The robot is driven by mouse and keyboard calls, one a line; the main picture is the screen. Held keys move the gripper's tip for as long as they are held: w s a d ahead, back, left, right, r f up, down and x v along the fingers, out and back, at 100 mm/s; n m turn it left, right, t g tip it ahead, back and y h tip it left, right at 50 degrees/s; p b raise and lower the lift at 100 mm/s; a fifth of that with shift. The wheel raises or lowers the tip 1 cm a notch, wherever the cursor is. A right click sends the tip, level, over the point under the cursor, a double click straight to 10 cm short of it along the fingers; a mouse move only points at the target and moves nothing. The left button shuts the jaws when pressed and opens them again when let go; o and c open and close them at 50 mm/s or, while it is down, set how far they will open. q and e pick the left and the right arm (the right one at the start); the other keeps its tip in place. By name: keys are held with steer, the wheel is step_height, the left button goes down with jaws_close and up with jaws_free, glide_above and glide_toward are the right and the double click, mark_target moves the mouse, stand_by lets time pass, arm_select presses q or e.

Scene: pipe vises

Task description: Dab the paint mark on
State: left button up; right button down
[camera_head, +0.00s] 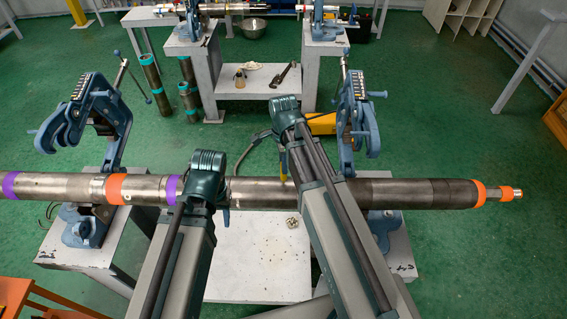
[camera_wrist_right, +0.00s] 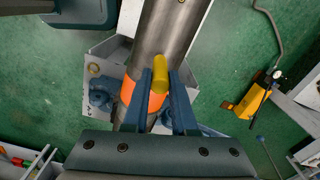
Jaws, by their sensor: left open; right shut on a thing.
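A long grey pipe (camera_head: 330,192) lies across two blue pipe vises, the left vise (camera_head: 80,122) and the right vise (camera_head: 355,115), both with raised upper frames. The pipe has purple and orange bands, including an orange band (camera_head: 115,189) near the left vise. My right gripper (camera_head: 283,167) is shut on a yellow stick-like marker, which also shows between the fingers in the right wrist view (camera_wrist_right: 160,72). Its tip appears close to the pipe; I cannot tell if they touch. My left gripper (camera_head: 226,196) is open at the pipe, mostly hidden by its arm.
A white table (camera_head: 258,255) stands below the pipe. A yellow tool (camera_head: 321,124) stands on the green floor behind it. A bench (camera_head: 260,80) with a wrench and bottle, and several upright pipes (camera_head: 188,95), stand at the back.

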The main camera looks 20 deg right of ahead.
steer(key=shift+f+b, duration=0.4)
steer(key=shift+b, duration=0.05)
stand_by(0.7)
steer(key=shift+r, duration=0.1)
stand_by(0.7)
step_height(320, 180, up, 7)
steer(key=p, duration=0.7)
steer(key=shift+f, duration=0.2)
stand_by(0.3)
